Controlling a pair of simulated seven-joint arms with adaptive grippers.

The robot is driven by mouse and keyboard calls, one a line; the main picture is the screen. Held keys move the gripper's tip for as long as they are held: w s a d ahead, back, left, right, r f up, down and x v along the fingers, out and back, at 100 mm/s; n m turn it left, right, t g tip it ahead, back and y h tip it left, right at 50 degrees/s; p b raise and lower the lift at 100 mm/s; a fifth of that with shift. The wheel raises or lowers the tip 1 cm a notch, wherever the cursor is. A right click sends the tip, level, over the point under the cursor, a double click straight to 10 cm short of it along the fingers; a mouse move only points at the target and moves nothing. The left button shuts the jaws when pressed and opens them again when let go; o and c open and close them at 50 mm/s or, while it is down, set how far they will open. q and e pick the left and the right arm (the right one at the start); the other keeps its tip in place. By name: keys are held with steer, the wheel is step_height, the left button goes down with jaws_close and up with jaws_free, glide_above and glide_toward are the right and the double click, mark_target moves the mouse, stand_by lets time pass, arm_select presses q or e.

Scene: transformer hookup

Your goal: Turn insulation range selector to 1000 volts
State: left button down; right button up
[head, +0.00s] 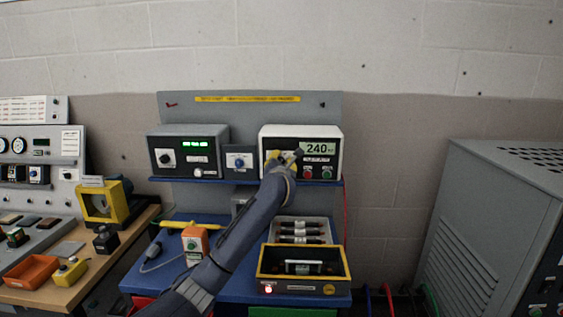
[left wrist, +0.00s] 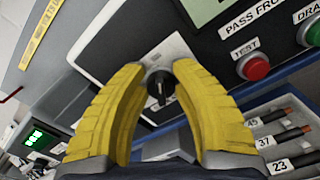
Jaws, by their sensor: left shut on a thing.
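The white instrument (head: 302,137) with a display reading 240 stands on the blue shelf of the backboard. Its black selector knob (left wrist: 160,90) sits on a pale plate in the left wrist view, between the yellow fingertips of my left gripper (left wrist: 162,72). My left gripper (head: 285,157) is shut on the knob and hides it in the head view. The knob's scale marks are not readable, so I cannot tell its setting. A red TEST button (left wrist: 253,67) and a DRAIN button are right of the knob. My right gripper is not in view.
A grey instrument with a green display (head: 194,144) and a small blue-knob unit (head: 239,161) stand left of the white instrument. Below are a tray of probes (head: 300,229) and a yellow-rimmed box (head: 302,279). A large grey cabinet (head: 490,215) stands at the right.

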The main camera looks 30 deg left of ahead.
arm_select(q)
steer(key=m, duration=0.5)
steer(key=shift+w+d+f+m, duration=0.1)
steer(key=shift+m, duration=0.3)
steer(key=m, duration=0.5)
steer(key=shift+d+f, duration=0.1)
steer(key=shift+f, duration=0.15)
steer(key=shift+m, duration=0.4)
steer(key=c, duration=1.2)
jaws_free()
steer(key=shift+o, duration=0.2)
steer(key=shift+f, duration=0.1)
steer(key=shift+d, duration=0.1)
steer(key=v, duration=1.2)
